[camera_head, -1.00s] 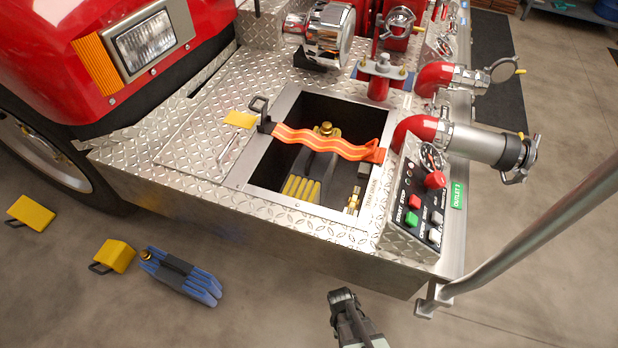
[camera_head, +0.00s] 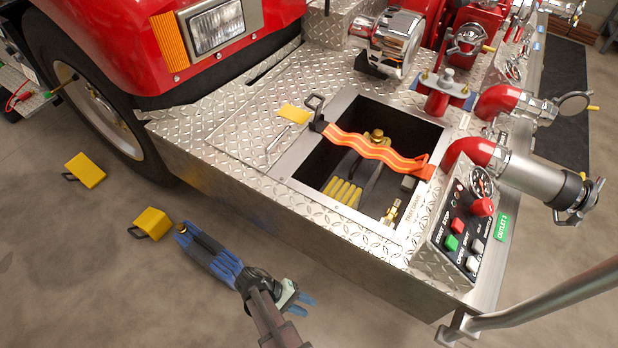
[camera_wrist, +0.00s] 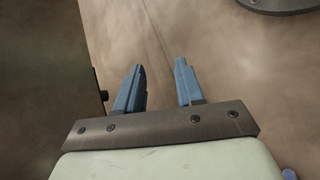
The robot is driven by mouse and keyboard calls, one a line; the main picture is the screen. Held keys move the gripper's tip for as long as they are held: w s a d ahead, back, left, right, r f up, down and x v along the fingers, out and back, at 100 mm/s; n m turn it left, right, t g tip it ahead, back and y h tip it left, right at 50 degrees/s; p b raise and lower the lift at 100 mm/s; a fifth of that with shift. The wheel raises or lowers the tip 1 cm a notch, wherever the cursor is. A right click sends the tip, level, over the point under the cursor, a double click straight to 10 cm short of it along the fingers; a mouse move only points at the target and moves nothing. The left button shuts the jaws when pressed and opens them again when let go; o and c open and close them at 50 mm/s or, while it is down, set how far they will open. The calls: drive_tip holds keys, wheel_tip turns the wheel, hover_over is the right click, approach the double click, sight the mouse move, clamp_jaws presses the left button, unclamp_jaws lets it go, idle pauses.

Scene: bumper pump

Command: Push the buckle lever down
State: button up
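The strap runs across an open compartment (camera_head: 345,101) in the truck's bumper. My gripper (camera_head: 304,304) is low in front of the bumper, over the floor, well below the buckle in the picture and apart from it. In the wrist view my gripper (camera_wrist: 160,65) has its two blue fingers spread with nothing between them. The buckle is not in the wrist view.
A yellow-ended hose (camera_head: 345,190) lies in the compartment. A control panel (camera_head: 465,235) and outlet pipe (camera_head: 535,175) stand right of it. A handrail (camera_head: 550,298) is at lower right. A blue hose bundle (camera_head: 208,252) and yellow blocks (camera_head: 152,223) lie on the floor.

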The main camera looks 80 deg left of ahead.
sight(309, 98)
drive_tip(key=s+a+r+m+t+y, duration=0.1)
drive_tip(key=s+a+r+m+y, duration=0.1)
drive_tip(key=s+a+r, duration=0.65)
drive_tip(key=s+a+r+m+y, duration=0.2)
drive_tip(key=s+a+r, duration=0.3)
drive_tip(key=a, duration=0.6)
drive_tip(key=s+a+r+m+y, duration=0.15)
drive_tip(key=s+a+r, duration=0.25)
drive_tip(key=a+r, duration=0.4)
drive_tip(key=s+a+r+m+y, duration=0.15)
drive_tip(key=s+a+r, duration=0.25)
drive_tip(key=a+r, duration=0.4)
drive_tip(key=shift+t, duration=0.4)
drive_tip(key=w+a+r, duration=0.2)
drive_tip(key=a, duration=0.1)
drive_tip(key=w+a+r, duration=0.1)
drive_tip(key=a, duration=0.1)
drive_tip(key=shift+w+a+r, duration=0.1)
drive_tip(key=shift+w+r, duration=0.25)
drive_tip(key=shift+r, duration=0.05)
drive_tip(key=w+a+r+t+h, duration=0.1)
drive_tip(key=w+a+r+t, duration=0.15)
drive_tip(key=w+a, duration=0.45)
drive_tip(key=w+a+r+t+h, duration=0.15)
drive_tip(key=w+r, duration=0.25)
drive_tip(key=w, duration=0.7)
drive_tip(key=shift+n, duration=0.5)
drive_tip(key=x, duration=1.3)
drive_tip(key=shift+w+a, duration=0.25)
drive_tip(key=shift+a, duration=0.15)
